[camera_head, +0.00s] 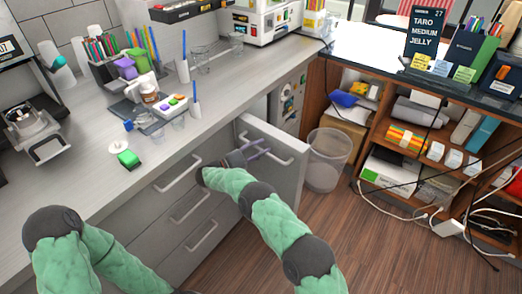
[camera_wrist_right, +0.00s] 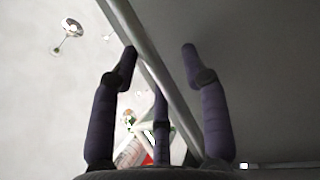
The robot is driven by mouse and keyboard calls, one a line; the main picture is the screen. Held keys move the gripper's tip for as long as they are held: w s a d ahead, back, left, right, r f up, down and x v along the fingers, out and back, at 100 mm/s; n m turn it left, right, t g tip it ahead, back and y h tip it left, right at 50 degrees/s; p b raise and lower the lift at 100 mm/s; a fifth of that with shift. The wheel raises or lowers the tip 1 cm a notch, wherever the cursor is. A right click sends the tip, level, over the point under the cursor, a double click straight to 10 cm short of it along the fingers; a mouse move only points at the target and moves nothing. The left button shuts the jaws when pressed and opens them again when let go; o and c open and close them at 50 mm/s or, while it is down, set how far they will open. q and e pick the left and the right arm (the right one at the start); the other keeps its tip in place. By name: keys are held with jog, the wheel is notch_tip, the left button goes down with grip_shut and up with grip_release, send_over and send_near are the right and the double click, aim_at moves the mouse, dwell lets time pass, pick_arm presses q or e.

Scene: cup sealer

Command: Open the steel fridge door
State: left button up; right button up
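The steel fridge door (camera_head: 283,178) is a grey panel below the counter in the head view. It stands out at an angle from the counter front, partly open, with a gap behind its top edge. Its bar handle (camera_head: 279,160) runs across the upper face. My right gripper (camera_head: 259,149) is at this handle. In the right wrist view the handle bar (camera_wrist_right: 150,60) passes diagonally between the spread fingers of my right gripper (camera_wrist_right: 158,62). The fingers look open around the bar; firm contact cannot be told. My left gripper is out of view; only my left arm shows.
A waste bin (camera_head: 328,160) stands just right of the door. Grey drawers (camera_head: 185,215) with bar handles lie to its left. A magnet-covered grey front (camera_head: 289,100) is behind it. Wooden shelves (camera_head: 377,123) stand at right. Wood floor (camera_head: 400,235) in front is largely clear.

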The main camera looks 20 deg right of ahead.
jog(key=shift+a, duration=0.1)
jog(key=v, duration=0.7)
jog(key=shift+s+a+f, duration=0.15)
dwell(0.6)
